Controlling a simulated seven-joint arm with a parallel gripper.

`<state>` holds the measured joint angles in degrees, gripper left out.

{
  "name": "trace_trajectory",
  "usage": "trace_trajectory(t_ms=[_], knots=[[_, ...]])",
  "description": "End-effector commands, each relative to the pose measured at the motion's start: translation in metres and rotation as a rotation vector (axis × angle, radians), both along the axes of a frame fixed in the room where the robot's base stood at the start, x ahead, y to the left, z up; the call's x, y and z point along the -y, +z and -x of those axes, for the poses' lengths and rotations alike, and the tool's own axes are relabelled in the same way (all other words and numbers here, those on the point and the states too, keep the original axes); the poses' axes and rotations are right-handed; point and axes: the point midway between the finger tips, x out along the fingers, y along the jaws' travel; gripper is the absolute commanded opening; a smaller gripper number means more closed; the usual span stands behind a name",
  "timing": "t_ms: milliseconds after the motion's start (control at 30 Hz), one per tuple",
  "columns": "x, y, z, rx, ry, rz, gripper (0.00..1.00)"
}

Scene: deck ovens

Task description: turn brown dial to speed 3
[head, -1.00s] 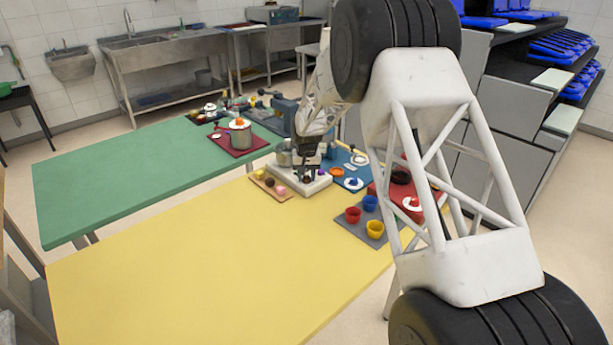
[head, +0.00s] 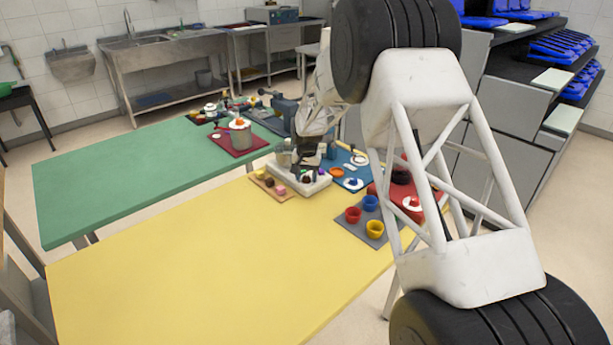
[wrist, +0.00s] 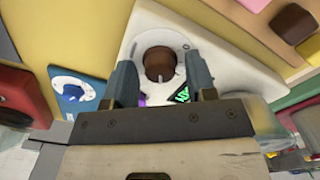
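The brown dial (wrist: 159,63) is a round knob with a pale pointer mark, on the front of a white appliance (wrist: 200,45). In the wrist view it lies just beyond and between the fingertips of my gripper (wrist: 167,80). The two grey-blue fingers are apart, with no visible object held between them. The dial's speed marks are not readable. In the head view the appliance (head: 313,187) stands on the yellow table and my gripper (head: 305,174) is just over it, partly hiding the dial. Contact between fingers and dial cannot be told.
A blue panel with a white and blue dial (wrist: 72,88) is left in the wrist view. A board with small coloured pieces (head: 268,182) and a grey mat with cups (head: 374,230) flank the appliance. The yellow table's (head: 200,270) front is clear.

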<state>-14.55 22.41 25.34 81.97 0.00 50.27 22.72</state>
Motion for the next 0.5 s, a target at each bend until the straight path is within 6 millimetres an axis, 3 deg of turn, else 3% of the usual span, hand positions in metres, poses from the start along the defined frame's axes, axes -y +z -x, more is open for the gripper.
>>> trace_trajectory(t_ms=[500], knots=[[-0.0001, 0.0059, -0.0001, 0.000, 0.000, 0.000, 0.61]])
